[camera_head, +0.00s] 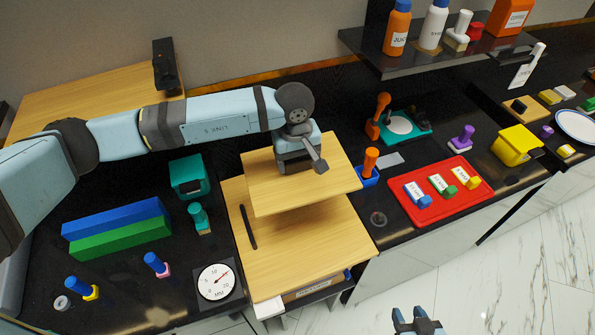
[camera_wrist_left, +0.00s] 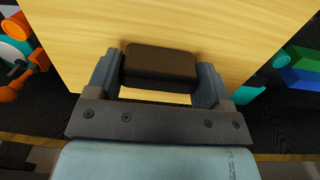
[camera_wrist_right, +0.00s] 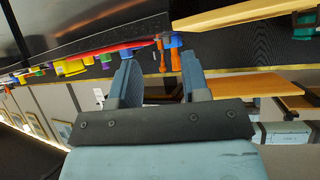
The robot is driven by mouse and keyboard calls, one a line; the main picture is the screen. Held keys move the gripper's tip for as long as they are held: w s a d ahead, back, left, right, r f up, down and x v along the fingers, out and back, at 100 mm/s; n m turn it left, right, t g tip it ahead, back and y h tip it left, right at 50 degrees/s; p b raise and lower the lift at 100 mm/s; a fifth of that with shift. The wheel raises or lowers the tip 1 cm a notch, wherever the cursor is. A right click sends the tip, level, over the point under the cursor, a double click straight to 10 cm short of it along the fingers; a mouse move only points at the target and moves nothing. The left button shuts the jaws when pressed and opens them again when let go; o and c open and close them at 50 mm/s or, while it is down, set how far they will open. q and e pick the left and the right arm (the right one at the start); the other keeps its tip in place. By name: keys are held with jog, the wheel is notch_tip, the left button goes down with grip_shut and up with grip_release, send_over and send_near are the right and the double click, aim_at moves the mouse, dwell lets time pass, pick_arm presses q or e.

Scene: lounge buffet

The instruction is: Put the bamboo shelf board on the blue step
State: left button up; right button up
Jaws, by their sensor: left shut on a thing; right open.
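The bamboo shelf board (camera_head: 268,192) is a pale wooden panel held level above a larger wooden top. My left gripper (camera_head: 300,160) is over it; in the left wrist view its fingers (camera_wrist_left: 160,75) are shut on the dark block handle (camera_wrist_left: 160,63) on the board (camera_wrist_left: 230,25). The blue step (camera_head: 115,218) is a long blue bar at the left, beside a lower green bar (camera_head: 120,240). My right gripper (camera_head: 417,322) is open and empty over the floor at the bottom. The board hides part of the top beneath it.
The lower wooden top (camera_head: 300,255) has a black handle (camera_head: 248,227). A teal box (camera_head: 189,176), a teal bottle-like piece (camera_head: 200,218) and a dial (camera_head: 215,282) stand between it and the bars. A red tray (camera_head: 440,192) lies right.

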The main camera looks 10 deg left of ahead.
pick_arm(q)
jog(key=shift+r, duration=0.3)
dwell(0.4)
